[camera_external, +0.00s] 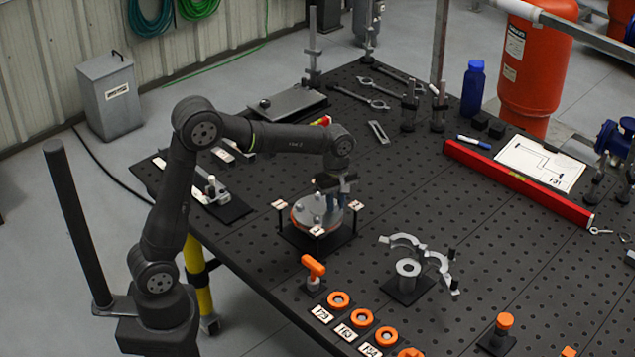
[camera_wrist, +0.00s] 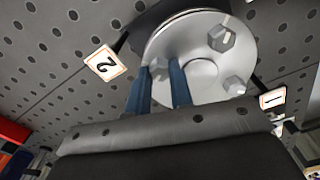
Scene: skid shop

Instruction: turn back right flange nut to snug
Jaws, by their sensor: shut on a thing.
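The round flange (camera_external: 306,214) sits on a dark base on the perforated table, with a pale disc face and an orange-brown rim. In the wrist view the flange (camera_wrist: 205,75) shows two free hex nuts, one at the upper right (camera_wrist: 222,38) and one at the right edge (camera_wrist: 235,86). My gripper (camera_external: 337,205) points down over the flange's back right side. In the wrist view its two blue fingers (camera_wrist: 162,72) stand on either side of the back right flange nut, which is mostly hidden between them. The gripper is shut on that nut.
Small numbered tags stand around the flange, such as tag 2 (camera_wrist: 104,63) and tag 1 (camera_wrist: 272,98). An orange-handled tool (camera_external: 313,268) is in front. A metal clamp (camera_external: 405,243) lies open to the right. A red level (camera_external: 515,184) lies further back.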

